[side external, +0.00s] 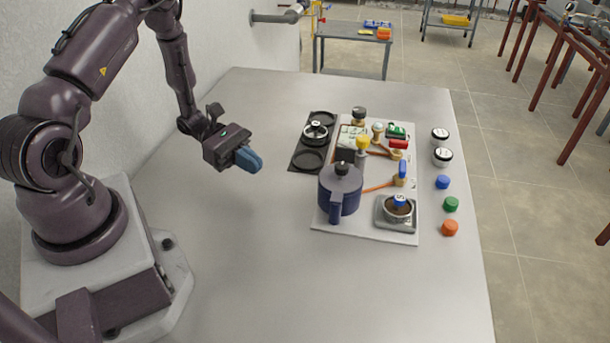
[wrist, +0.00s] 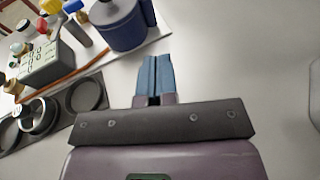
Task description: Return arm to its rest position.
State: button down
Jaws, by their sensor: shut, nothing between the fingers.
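My gripper (side external: 248,160) hangs above the bare table to the left of the equipment in the side external view. Its blue fingers are shut together with nothing between them. The fingers also show closed in the wrist view (wrist: 156,76), over plain table surface. The gripper is apart from every object. My arm is bent, with the forearm reaching down to the gripper.
A white board (side external: 330,222) holds a blue lidded pot (side external: 340,190), a grey device with a round top (side external: 396,212) and several fittings. A black holder (side external: 309,160) stands left of it. Several jars and coloured caps (side external: 450,204) line the right. The table's (side external: 250,270) front is clear.

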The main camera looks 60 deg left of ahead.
jog(key=s+d+r+m+y, duration=0.3)
jog(key=r+m+y, duration=0.1)
jog(key=r+m, duration=0.3)
jog(key=s+d+r+m+y, duration=0.3)
jog(key=r+m, duration=0.5)
jog(key=r, duration=0.3)
jog(key=s+d+r+m+y, duration=0.3)
jog(key=r+m+y, duration=0.3)
jog(key=r+m, duration=0.2)
notch_tip(320, 180, up, 2)
jog(key=shift+s+d+g+y, duration=0.2)
jog(key=shift+s+g+y, duration=0.2)
jog(key=shift+s, duration=0.45)
